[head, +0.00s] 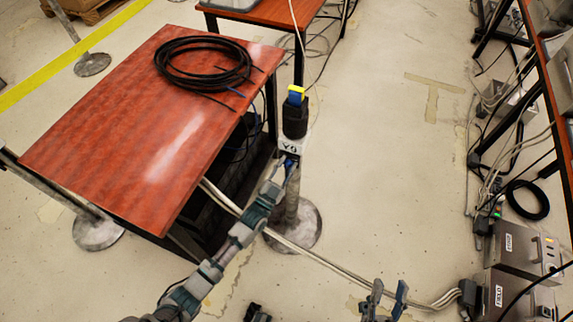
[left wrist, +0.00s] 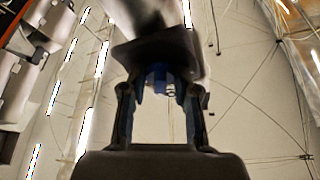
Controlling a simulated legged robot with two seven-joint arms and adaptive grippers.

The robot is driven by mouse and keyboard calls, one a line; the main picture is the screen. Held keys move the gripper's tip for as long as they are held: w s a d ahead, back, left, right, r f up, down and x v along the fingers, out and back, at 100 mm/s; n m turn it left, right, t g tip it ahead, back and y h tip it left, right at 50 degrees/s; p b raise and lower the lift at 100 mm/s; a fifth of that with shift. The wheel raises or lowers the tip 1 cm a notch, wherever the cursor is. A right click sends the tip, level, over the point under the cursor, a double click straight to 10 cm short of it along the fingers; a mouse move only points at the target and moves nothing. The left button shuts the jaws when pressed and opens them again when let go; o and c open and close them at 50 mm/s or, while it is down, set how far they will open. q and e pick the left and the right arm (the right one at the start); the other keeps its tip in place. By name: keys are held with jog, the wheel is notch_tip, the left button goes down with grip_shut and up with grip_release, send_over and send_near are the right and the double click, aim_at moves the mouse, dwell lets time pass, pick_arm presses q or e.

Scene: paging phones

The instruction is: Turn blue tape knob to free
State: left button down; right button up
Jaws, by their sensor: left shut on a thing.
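A dark upright device (head: 295,118) with a blue and yellow top stands on a post beside the red table, with a white label below it. My left gripper (head: 287,168) reaches up to it from below, just under the label. In the left wrist view the fingers of my left gripper (left wrist: 160,108) stand on either side of a blue part, the blue tape knob (left wrist: 158,77), under a dark body. The fingers are shut on it, and its exact turn angle cannot be told. My right gripper (head: 388,300) is open and empty over the floor at the bottom.
The red table (head: 110,130) on the left bears a coil of black cable (head: 205,65). A bundle of pale cables (head: 330,268) crosses the floor. Grey metal boxes (head: 510,285) stand at the lower right, near a cable-strewn rack. The middle floor is clear.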

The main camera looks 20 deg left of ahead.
pick_arm(q)
jog(key=n+y, duration=0.2)
jog(key=n, duration=0.2)
jog(key=n+y+p, duration=0.1)
jog(key=n+y, duration=0.1)
jog(key=n, duration=0.2)
jog(key=shift+d+t, duration=0.1)
jog(key=shift+t, duration=0.3)
jog(key=n+y, duration=0.1)
jog(key=n, duration=0.1)
jog(key=n+y+p, duration=0.1)
jog(key=n+y, duration=0.1)
jog(key=n, duration=0.1)
jog(key=shift+r+n, duration=0.1)
jog(key=shift+n, duration=0.2)
jog(key=n+g+y+p, duration=0.1)
jog(key=n+y, duration=0.1)
jog(key=n, duration=0.2)
jog(key=shift+n+g+y+p, duration=0.5)
jog(key=shift+n, duration=0.8)
pick_arm(e)
jog(key=w+f+n+g+h, duration=0.1)
jog(key=w+f+g, duration=0.3)
jog(key=f+g, duration=0.3)
jog(key=shift+f+g, duration=0.35)
jog(key=shift+g, duration=0.05)
jog(key=shift+w+f, duration=0.1)
jog(key=shift+f, duration=0.05)
